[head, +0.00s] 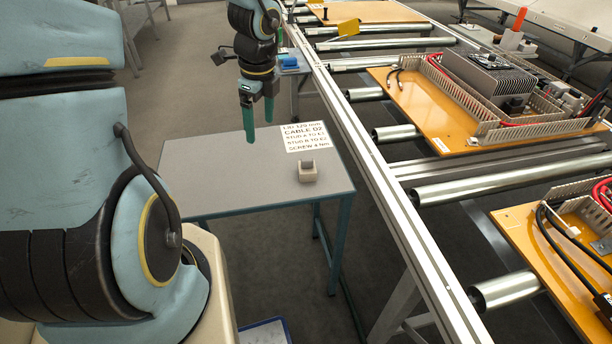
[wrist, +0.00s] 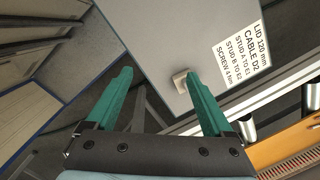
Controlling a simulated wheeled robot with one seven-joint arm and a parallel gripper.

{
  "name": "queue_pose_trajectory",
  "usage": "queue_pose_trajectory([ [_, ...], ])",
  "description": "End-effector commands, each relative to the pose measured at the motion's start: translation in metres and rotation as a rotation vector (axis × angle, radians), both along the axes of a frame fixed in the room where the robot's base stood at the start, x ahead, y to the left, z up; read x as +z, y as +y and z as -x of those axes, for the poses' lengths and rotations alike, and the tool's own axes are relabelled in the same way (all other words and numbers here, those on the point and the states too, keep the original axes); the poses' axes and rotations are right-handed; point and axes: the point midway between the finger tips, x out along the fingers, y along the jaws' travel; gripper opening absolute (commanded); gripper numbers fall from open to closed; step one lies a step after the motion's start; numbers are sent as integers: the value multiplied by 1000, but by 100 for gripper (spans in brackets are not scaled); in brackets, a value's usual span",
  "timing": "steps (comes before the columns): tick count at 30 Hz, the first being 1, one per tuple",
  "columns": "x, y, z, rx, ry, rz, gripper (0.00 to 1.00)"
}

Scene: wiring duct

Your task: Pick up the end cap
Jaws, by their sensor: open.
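The end cap (head: 308,171) is a small beige-grey block with a notch in its top. It stands on the grey table (head: 240,187), near the right edge, just below the printed label in the head view. In the wrist view the end cap (wrist: 181,82) shows between the green fingers, closer to the right one. My gripper (head: 259,122) points down, open and empty, above the table, up and left of the end cap in the head view. Its two fingers (wrist: 160,88) are wide apart in the wrist view and do not touch the cap.
A white printed label (head: 306,137) lies on the table behind the cap. A roller conveyor with a long metal rail (head: 385,200) runs along the table's right side, carrying orange boards (head: 440,125) with wiring ducts. A blue object (head: 222,56) is farther back. The table's left part is clear.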

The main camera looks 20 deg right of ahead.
Motion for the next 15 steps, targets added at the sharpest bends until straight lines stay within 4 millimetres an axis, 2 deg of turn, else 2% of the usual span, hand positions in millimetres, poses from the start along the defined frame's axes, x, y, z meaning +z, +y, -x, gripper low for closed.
queue_pose_trajectory([
  [1, -20, -22, -1, -187, 7, -12, 86],
  [3, -34, -48, -2, -444, 7, -30, 86],
  [7, -52, -86, -1, -800, -4, -54, 86],
  [10, -58, -102, 0, -955, -12, -63, 86],
  [15, -73, -111, -1, -1037, -15, -70, 86],
])
